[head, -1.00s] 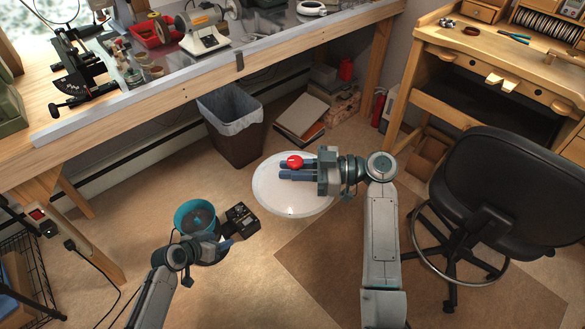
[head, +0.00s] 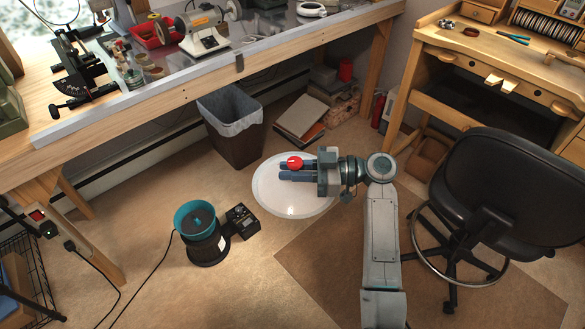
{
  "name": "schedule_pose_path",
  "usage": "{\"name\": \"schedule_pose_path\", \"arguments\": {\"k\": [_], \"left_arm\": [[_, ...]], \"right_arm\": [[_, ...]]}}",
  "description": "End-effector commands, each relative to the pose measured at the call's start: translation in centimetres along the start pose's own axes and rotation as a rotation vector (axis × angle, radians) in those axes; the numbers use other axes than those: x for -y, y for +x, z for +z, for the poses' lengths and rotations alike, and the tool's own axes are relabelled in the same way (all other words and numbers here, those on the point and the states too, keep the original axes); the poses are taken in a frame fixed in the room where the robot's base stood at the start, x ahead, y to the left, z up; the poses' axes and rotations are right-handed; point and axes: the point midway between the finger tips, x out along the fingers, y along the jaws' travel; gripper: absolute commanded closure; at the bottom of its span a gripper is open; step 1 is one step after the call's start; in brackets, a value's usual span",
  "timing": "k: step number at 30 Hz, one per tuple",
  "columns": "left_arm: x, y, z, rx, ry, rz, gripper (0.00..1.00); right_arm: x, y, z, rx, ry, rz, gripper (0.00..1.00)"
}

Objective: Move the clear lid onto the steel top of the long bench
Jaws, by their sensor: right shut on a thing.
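The clear lid (head: 275,190) is a round, pale, see-through disc with a red knob (head: 295,163). My right gripper (head: 300,170) is shut on the lid at its knob and covers part of its right side. The lid is held in front of the long bench, and its height above the floor is hard to tell. The steel top (head: 275,22) of the long bench runs along the back, up and to the left of the lid. My left gripper is not in view.
A bench grinder (head: 203,32), a red tray (head: 160,35) and jars stand on the bench. A lined waste bin (head: 235,130) is below its front edge. A teal-topped tumbler (head: 203,238) and a black box (head: 240,218) sit on the floor. A black chair (head: 500,190) is at right.

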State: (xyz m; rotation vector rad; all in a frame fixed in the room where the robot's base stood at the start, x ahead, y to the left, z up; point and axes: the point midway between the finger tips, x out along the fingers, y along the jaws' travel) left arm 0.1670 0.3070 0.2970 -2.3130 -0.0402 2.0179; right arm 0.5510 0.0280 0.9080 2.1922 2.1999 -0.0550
Motion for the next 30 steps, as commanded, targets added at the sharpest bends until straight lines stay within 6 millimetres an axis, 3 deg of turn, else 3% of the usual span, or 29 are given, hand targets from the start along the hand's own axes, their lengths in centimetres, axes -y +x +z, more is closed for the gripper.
{"name": "schedule_pose_path", "arguments": {"k": [3,8,11,17,24,30], "left_arm": [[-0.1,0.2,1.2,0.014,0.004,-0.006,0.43],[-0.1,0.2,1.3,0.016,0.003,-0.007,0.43],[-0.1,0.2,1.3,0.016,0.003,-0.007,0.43],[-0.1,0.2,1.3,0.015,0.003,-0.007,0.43],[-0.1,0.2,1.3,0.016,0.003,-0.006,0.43],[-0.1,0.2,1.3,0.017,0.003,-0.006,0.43]], "right_arm": [[0.0,0.0,-0.1,-0.001,-0.001,0.000,1.00],[0.0,-0.1,0.3,-0.001,0.001,0.019,1.00],[-0.1,-0.3,1.4,0.000,0.007,0.085,1.00],[-0.4,-2.3,5.2,0.002,0.024,0.384,1.00],[0.3,-7.8,8.6,0.003,0.044,0.818,1.00],[3.2,-14.7,8.8,0.004,0.058,1.203,1.00]]}}
